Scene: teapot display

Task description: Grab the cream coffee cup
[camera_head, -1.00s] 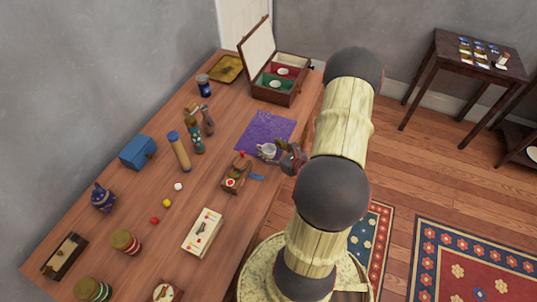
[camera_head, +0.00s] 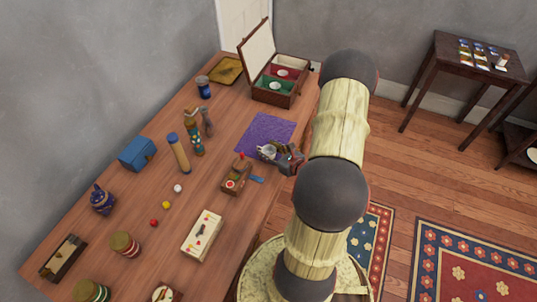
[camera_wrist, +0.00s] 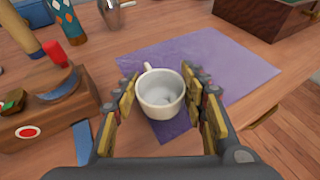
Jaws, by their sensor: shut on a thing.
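The cream coffee cup (camera_wrist: 160,112) is upright in the middle of the wrist view, its opening facing up and its handle pointing away to the upper left. In the head view my gripper (camera_head: 279,154) reaches the cup from the right. I cannot tell whether the cup's base touches the surface below.
A wooden box with a red knob (camera_head: 236,179) and a blue handle stands just left of the cup. An open divided case (camera_head: 275,97) stands behind the cloth. A wooden cylinder (camera_head: 178,152) and a patterned bottle (camera_head: 195,140) stand farther left. The cloth's far part is clear.

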